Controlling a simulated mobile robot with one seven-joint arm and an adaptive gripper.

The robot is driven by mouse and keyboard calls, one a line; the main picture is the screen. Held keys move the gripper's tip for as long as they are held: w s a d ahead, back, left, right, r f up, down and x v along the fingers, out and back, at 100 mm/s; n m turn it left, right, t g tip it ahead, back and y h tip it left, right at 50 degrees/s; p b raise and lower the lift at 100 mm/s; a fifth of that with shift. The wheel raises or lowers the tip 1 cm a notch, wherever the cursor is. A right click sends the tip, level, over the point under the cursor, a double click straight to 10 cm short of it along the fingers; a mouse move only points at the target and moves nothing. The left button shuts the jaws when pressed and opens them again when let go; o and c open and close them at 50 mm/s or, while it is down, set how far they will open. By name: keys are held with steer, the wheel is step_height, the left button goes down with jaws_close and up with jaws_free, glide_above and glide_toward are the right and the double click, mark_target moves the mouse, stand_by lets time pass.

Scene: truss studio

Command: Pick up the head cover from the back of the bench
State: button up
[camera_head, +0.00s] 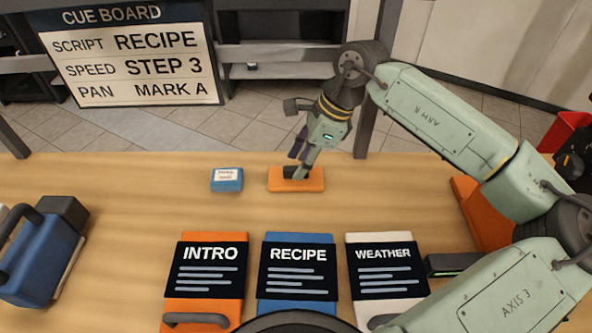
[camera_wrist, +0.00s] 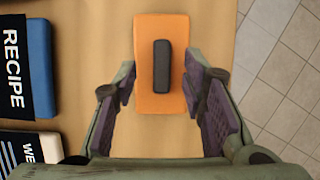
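An orange slab with a dark bar handle, which looks like the head cover (camera_head: 312,185), lies flat at the back of the wooden bench (camera_head: 120,215). In the wrist view the orange slab (camera_wrist: 150,103) lies straight ahead, with its dark handle (camera_wrist: 162,65) running lengthwise along its middle. My gripper (camera_head: 299,164) points down over it in the head view. In the wrist view my gripper (camera_wrist: 160,82) is open, with its fingers spread on either side of the handle and nothing held. Whether the fingertips touch the slab cannot be told.
A small blue box with a white label (camera_head: 227,180) sits just left of the slab. INTRO (camera_head: 208,270), RECIPE (camera_head: 298,268) and WEATHER (camera_head: 386,265) cards lie in front. A blue handled case (camera_head: 40,255) stands at left. A cue board (camera_head: 130,55) stands behind the bench.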

steer(key=shift+x, duration=0.9)
steer(key=shift+c, duration=0.2)
steer(key=shift+w, duration=0.1)
jaws_close()
